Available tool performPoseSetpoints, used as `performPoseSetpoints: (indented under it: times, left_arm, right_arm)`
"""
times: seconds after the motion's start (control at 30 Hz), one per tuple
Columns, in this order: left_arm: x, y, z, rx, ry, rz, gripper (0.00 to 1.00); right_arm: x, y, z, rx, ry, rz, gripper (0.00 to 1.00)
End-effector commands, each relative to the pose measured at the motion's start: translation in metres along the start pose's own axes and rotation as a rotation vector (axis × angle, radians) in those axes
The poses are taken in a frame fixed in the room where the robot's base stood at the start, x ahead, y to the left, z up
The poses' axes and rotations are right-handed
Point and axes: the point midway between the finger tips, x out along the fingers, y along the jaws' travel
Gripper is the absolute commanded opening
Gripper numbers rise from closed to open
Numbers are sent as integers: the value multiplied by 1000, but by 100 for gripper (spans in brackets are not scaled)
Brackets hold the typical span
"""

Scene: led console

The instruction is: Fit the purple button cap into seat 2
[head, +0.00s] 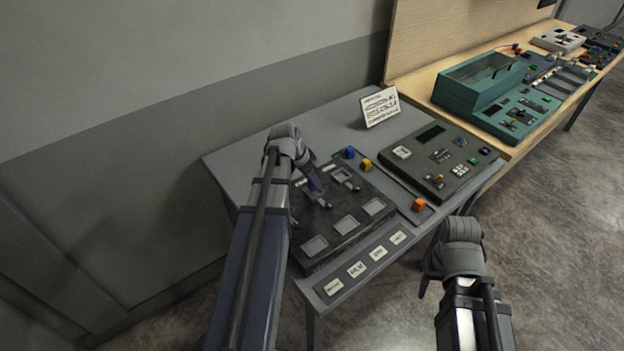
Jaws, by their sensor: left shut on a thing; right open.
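A dark console panel (342,252) lies on the grey table, with several pale square seats or pads in its face. My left gripper (320,194) reaches over the panel's upper left part and is shut on the purple button cap (314,184). The cap is mostly covered by the fingers; I cannot tell whether it touches the panel. Which seat is seat 2 is not readable. My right gripper (428,285) is open and empty, off the table's front right edge.
Blue (349,152), yellow (366,165) and orange (418,205) caps sit right of the panel. A grey-green control box (450,160) and a white sign (381,107) stand behind. Labels (357,269) line the front edge. A wooden bench with teal equipment (480,85) adjoins.

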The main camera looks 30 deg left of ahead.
Motion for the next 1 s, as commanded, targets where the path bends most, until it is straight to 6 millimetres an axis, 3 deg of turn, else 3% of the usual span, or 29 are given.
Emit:
performPoseSetpoints:
  times: [1.0]
  left_arm:
    - [7, 0, 3, 0, 0, 0, 0]
  right_arm:
    - [8, -1, 0, 0, 0, 0, 62]
